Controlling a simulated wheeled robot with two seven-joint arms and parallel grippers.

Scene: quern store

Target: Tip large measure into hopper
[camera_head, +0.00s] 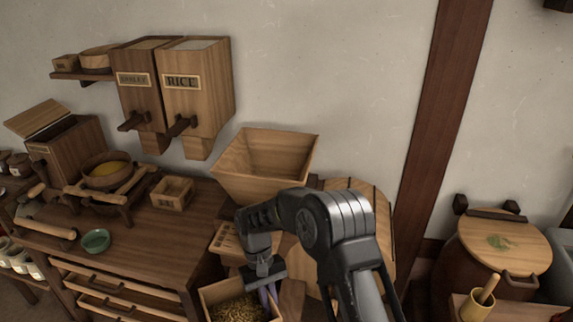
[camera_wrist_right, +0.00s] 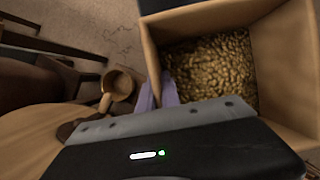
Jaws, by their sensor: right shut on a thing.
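The large measure is a square wooden box (camera_head: 222,288) filled with golden grain (camera_head: 240,309), low in the head view. My right gripper (camera_head: 267,292) is shut on its wall, at the box's right side. The measure also shows in the right wrist view (camera_wrist_right: 285,48), with grain inside and the purple finger pads (camera_wrist_right: 160,95) at its edge. The hopper (camera_head: 262,165) is a flared, open-topped wooden bin above and behind the measure. Its visible inner walls are bare; its bottom is hidden. The measure is apart from the hopper. My left gripper is out of view.
A labelled wooden box (camera_head: 229,240) sits below the hopper. A small labelled box (camera_head: 172,192), a green dish (camera_head: 96,240) and a bowl on a stand (camera_head: 107,170) are on the bench. Wall bins (camera_head: 198,90) hang above. A lidded barrel (camera_head: 503,243) stands at right.

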